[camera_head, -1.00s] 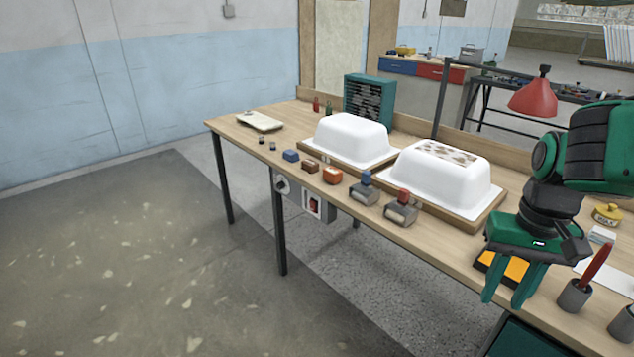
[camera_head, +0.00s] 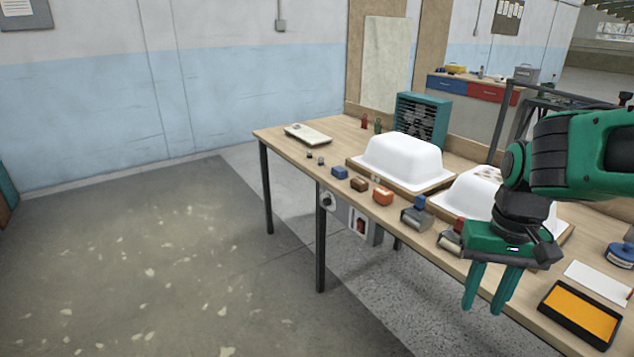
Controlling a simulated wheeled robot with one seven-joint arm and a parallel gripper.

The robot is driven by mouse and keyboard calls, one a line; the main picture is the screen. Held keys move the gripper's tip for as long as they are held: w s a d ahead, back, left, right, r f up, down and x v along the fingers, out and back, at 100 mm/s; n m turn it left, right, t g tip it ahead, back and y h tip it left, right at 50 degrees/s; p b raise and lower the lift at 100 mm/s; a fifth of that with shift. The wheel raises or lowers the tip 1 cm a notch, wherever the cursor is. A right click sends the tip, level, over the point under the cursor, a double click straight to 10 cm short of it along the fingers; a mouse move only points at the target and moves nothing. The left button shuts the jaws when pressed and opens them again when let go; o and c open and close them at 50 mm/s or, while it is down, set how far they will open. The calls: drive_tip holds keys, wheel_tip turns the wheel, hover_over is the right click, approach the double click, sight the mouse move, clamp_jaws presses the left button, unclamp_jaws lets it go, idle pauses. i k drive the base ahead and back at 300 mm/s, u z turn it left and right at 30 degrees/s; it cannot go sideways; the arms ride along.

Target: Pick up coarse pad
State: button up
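I cannot tell which of these is the coarse pad. My gripper (camera_head: 484,302) points down at the bench's front side, to the right of the row. Its two fingers are apart with nothing between them.
Two white tub shells (camera_head: 402,160) (camera_head: 465,192) sit on wooden boards behind the row; my arm partly covers the right one. A black tray with an orange inside (camera_head: 580,315) and a white sheet (camera_head: 597,281) lie at right.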

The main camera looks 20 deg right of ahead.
sight(359, 184)
drive_tip(key=u, duration=0.2)
drive_tip(key=i, duration=1.8)
drive_tip(key=z, duration=0.25)
